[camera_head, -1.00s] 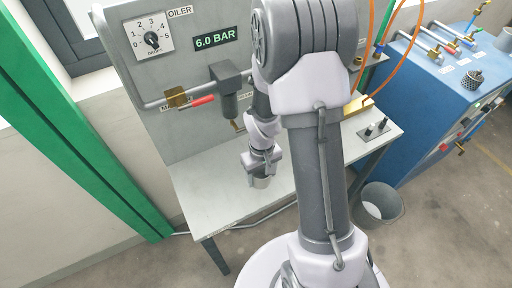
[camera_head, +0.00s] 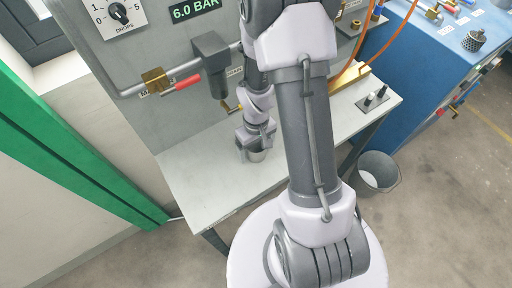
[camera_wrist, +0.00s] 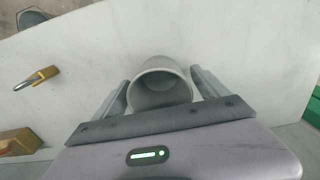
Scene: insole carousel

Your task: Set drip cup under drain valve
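The drip cup is a small grey metal cup (camera_head: 257,155) below my gripper (camera_head: 256,143), low over the bench top. In the wrist view, its round open mouth (camera_wrist: 160,84) faces the camera between the two fingers of my gripper (camera_wrist: 162,92), which are close against its sides. I cannot tell whether its base touches the bench. A dark bowl unit (camera_head: 216,68) hangs from the pipe on the panel, just left of my arm. A small brass drain valve (camera_head: 233,108) is at its lower end, behind and left of the cup, partly hidden by my arm.
The grey bench top (camera_head: 205,190) is clear at the left and front. A red-handled valve (camera_head: 182,82) is on the pipe. A brass fitting with a grey pin (camera_wrist: 45,74) lies left of the cup. A bucket (camera_head: 378,171) stands on the floor beside a blue cabinet (camera_head: 420,70).

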